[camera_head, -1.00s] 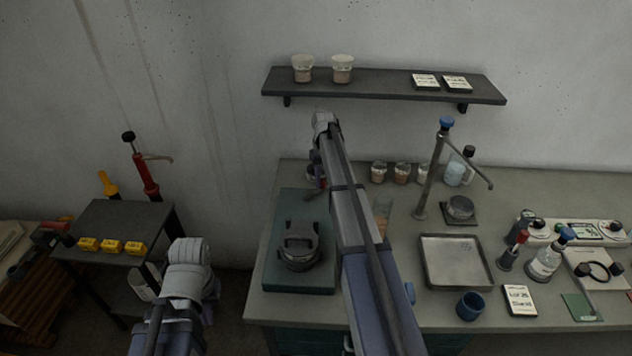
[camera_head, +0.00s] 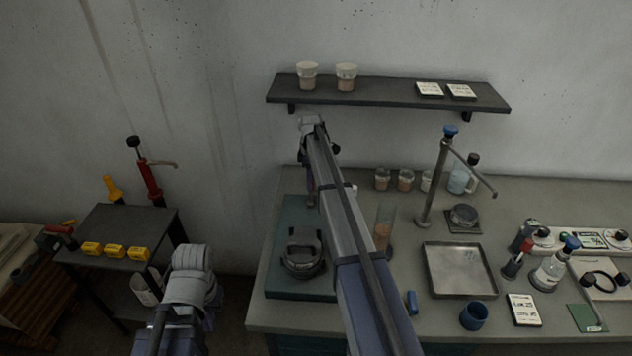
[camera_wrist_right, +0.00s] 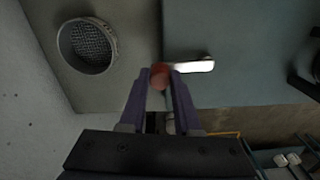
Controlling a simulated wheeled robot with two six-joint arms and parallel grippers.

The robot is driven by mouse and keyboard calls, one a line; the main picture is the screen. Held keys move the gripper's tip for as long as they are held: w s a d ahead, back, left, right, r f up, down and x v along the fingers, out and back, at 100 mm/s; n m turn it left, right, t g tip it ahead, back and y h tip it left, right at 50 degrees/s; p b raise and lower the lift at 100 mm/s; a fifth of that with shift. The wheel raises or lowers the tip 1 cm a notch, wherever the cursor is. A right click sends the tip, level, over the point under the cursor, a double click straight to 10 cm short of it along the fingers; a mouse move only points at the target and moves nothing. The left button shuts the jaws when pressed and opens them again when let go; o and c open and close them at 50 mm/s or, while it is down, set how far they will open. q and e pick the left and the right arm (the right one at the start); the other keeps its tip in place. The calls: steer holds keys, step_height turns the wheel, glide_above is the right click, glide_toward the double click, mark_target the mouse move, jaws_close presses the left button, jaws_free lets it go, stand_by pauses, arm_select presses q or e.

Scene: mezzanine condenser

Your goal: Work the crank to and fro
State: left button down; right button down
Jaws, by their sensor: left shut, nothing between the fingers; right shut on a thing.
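The crank's red knob (camera_wrist_right: 160,76) sits between the fingertips of my right gripper (camera_wrist_right: 161,72) in the right wrist view. A pale metal arm (camera_wrist_right: 194,66) runs right from the knob over the blue-green base plate (camera_wrist_right: 240,50). In the head view my right gripper (camera_head: 310,186) points down at the back left of this base plate (camera_head: 290,215), and my own arm hides the crank. A dark round fixture (camera_head: 302,253) stands on the plate. My left gripper (camera_head: 215,303) hangs low, left of the bench, shut and largely hidden behind its wrist.
A round mesh cup (camera_wrist_right: 88,46) stands near the crank in the wrist view. A glass cylinder (camera_head: 384,230) and a metal tray (camera_head: 459,269) are right of my right arm. A shelf (camera_head: 390,92) hangs above. A dark side table (camera_head: 120,230) with yellow blocks is at left.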

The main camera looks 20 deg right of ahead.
steer(key=shift+w+a+n, duration=0.2)
steer(key=shift+a+n, duration=0.35)
steer(key=shift+n, duration=0.4)
steer(key=shift+w+a+n, duration=0.15)
steer(key=shift+a+n, duration=0.35)
steer(key=shift+n, duration=0.45)
steer(key=c, duration=0.6)
jaws_free()
